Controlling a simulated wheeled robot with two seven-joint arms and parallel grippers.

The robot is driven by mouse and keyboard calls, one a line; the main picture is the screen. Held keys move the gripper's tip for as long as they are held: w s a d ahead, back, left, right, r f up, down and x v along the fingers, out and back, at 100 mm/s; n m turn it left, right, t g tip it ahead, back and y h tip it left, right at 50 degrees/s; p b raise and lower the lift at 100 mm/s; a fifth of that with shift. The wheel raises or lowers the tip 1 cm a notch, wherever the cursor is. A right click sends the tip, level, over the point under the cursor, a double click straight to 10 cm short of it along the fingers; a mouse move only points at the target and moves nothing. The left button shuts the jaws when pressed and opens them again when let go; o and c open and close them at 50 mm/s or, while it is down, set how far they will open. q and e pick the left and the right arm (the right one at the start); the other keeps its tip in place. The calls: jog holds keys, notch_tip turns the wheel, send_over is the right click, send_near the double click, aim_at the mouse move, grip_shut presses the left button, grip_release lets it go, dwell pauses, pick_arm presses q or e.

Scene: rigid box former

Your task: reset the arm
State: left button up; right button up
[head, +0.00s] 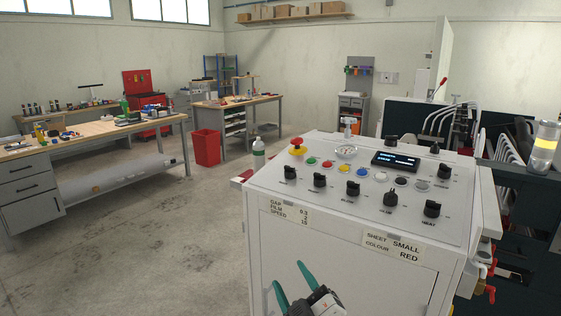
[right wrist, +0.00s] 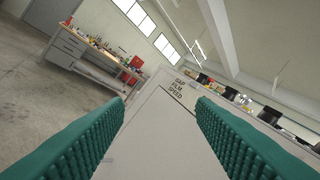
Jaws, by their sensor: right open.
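My right gripper (head: 292,284) shows at the bottom of the head view, with green fingers, in front of the white control cabinet (head: 345,262). In the right wrist view its two ribbed green fingers (right wrist: 160,105) are spread apart with nothing between them. The cabinet's front (right wrist: 158,140) lies beyond the fingers, and they look apart from it. My left gripper is in neither view.
The cabinet's sloping top carries black knobs (head: 353,188), coloured buttons, a red emergency stop (head: 297,146) and a small display (head: 395,160). A workbench (head: 95,135) and a red bin (head: 206,147) stand at the left. Open floor (head: 130,240) lies left of the cabinet.

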jog(key=s+d+f+m+g+h, duration=0.45)
jog(key=d+f, duration=0.35)
jog(key=f, duration=0.3)
jog(key=s+d+f+m+g+h, duration=0.1)
jog(key=s+d+f+m+g, duration=0.35)
jog(key=s, duration=0.75)
jog(key=s+d+f+m+g+h, duration=0.1)
jog(key=s+d+f+g, duration=0.5)
jog(key=s+f, duration=0.5)
notch_tip(320, 180, down, 22)
jog(key=s+g, duration=0.1)
jog(key=s, duration=0.1)
jog(key=s+d+f+g, duration=0.1)
jog(key=s+d+f, duration=0.1)
jog(key=s+f, duration=1.5)
jog(key=shift+d+f, duration=0.2)
jog(key=shift+d, duration=0.05)
jog(key=shift+h, duration=0.25)
